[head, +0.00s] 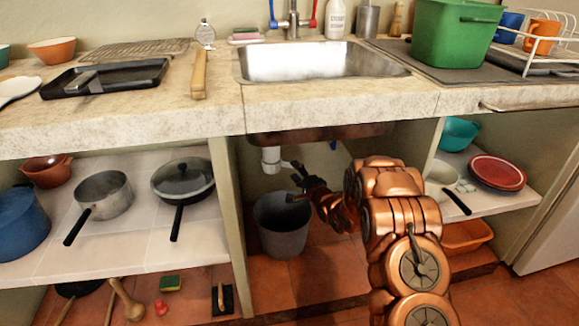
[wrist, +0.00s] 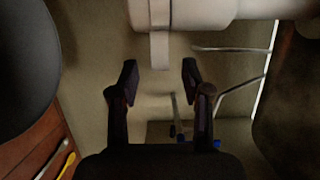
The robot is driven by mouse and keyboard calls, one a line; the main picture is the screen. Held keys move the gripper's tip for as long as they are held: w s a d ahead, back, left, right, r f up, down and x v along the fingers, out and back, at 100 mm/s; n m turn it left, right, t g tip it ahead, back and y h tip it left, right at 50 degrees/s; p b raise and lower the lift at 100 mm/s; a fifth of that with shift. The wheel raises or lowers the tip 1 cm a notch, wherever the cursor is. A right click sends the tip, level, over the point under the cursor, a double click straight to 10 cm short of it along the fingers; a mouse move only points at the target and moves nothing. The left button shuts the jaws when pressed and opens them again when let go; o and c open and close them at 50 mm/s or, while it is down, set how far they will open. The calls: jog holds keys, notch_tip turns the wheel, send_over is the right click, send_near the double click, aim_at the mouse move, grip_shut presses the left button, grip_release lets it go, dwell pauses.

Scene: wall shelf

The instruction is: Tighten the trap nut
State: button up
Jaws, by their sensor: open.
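The white drain trap (head: 271,160) hangs under the sink inside the open cabinet. In the wrist view, a thick white pipe part (wrist: 205,12) crosses the top, with a band and a narrow white tab (wrist: 160,50) pointing down from it. I cannot tell for sure which part is the trap nut. My gripper (head: 296,182) is in the cabinet, just right of and below the trap. In the wrist view, my gripper (wrist: 160,78) is open and empty, its fingertips spread on either side of the tab's lower end, apart from the pipe.
A grey bucket (head: 282,225) stands below the trap; a dark round shape (wrist: 22,65) fills the wrist view's left side. Thin pipes (wrist: 235,50) run at the right there. Cabinet walls (head: 228,210) bound the space. Shelves with pans (head: 103,194) and plates (head: 497,172) flank it.

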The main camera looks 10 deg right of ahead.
aim_at(290, 166)
jog(key=shift+b+x, duration=0.75)
jog(key=shift+x, duration=1.8)
jog(key=shift+c, duration=0.4)
grip_shut()
